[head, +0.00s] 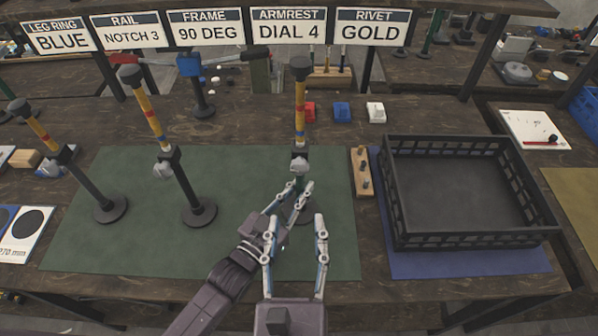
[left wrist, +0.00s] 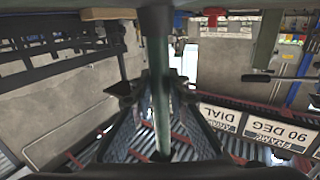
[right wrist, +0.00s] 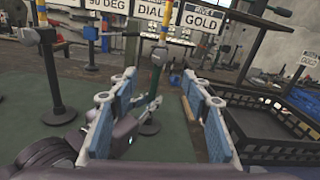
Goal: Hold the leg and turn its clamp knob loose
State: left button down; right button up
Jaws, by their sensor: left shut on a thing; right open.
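The rightmost of three standing legs (head: 300,130) is upright on the green mat. It has a black top, a yellow, red and blue striped upper tube and a dark green lower tube. Its grey clamp knob (head: 299,164) sits at the collar and also shows in the right wrist view (right wrist: 159,57). My left gripper (head: 299,187) is shut on the lower tube, just below the knob. The tube (left wrist: 160,75) runs between its fingers in the left wrist view. My right gripper (head: 294,221) is open and empty, nearer and lower than the knob, its fingers pointing toward the leg.
Two more striped legs (head: 178,175) (head: 88,180) stand to the left on the green mat (head: 245,175). A wooden peg block (head: 361,172) and a black crate (head: 470,238) on a blue mat are to the right. Red, blue and white blocks (head: 342,112) lie behind.

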aim_at(299, 171)
jog(key=shift+m, duration=0.5)
jog(key=w, duration=1.2)
jog(key=shift+d, duration=0.15)
jog(key=c, duration=1.2)
jog(key=shift+o, duration=0.2)
